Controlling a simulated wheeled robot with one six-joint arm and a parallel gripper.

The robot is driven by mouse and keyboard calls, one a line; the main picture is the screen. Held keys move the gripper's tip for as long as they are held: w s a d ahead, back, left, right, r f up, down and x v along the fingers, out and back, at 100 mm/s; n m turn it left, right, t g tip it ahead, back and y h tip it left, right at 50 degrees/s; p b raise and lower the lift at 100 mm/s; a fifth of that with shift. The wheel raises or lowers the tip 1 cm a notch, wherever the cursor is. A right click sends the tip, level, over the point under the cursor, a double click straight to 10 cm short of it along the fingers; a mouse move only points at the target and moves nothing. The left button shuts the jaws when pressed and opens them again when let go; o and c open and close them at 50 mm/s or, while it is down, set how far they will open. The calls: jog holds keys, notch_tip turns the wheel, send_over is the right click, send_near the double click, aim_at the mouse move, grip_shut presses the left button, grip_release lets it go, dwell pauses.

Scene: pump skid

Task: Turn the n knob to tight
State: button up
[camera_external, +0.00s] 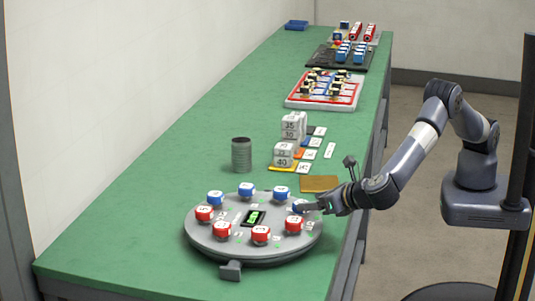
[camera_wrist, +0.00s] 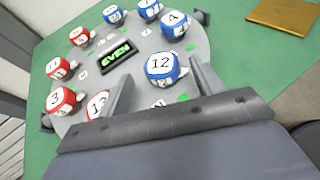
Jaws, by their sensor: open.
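A round grey turntable (camera_external: 240,250) carries a ring of red and blue numbered knobs. A small display (camera_wrist: 113,52) at its middle reads EVEN in green. In the wrist view the blue knob 12 (camera_wrist: 162,68) lies between my open gripper's (camera_wrist: 161,74) fingers, and I cannot tell whether they touch it. Blue knob 4 (camera_wrist: 173,24) is beyond it. Red knob 3 (camera_wrist: 60,100) and a partly hidden red knob (camera_wrist: 98,104) are at lower left. No knob shows a letter n. In the external view my gripper (camera_external: 306,207) is at the turntable's right side.
A grey cylinder stack (camera_external: 241,155) stands behind the turntable. Numbered white blocks (camera_external: 284,154) and a brown-gold plate (camera_external: 319,184) lie farther back. Trays (camera_external: 350,92) with small parts are at the far end. The green bench left of the turntable is clear.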

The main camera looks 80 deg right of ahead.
jog(key=v, duration=0.5)
jog(key=shift+s+a+r, duration=0.1)
jog(key=shift+s+r, duration=0.05)
jog(key=shift+s, duration=0.1)
jog(key=w+d+n+t+y+b, duration=0.3)
jog(key=d+t+b, duration=0.2)
jog(key=b, duration=0.2)
jog(key=s+d+f+n+y+b, duration=0.1)
jog(key=f+n+y, duration=0.1)
jog(key=y, duration=0.1)
jog(key=s+d+f+n+y+b, duration=0.1)
jog(key=s+n+y+b, duration=0.1)
jog(key=y, duration=0.1)
jog(key=s+d+f+n+y+b, duration=0.1)
jog(key=f+n+y, duration=0.1)
jog(key=shift+s+f+y, duration=0.3)
jog(key=shift+y, duration=0.1)
jog(key=x, duration=1)
jog(key=shift+w+a+f+p, duration=0.1)
jog(key=shift+w+a+p, duration=0.15)
jog(key=shift+p, duration=0.05)
jog(key=shift+c, duration=0.2)
jog(key=c, duration=0.9)
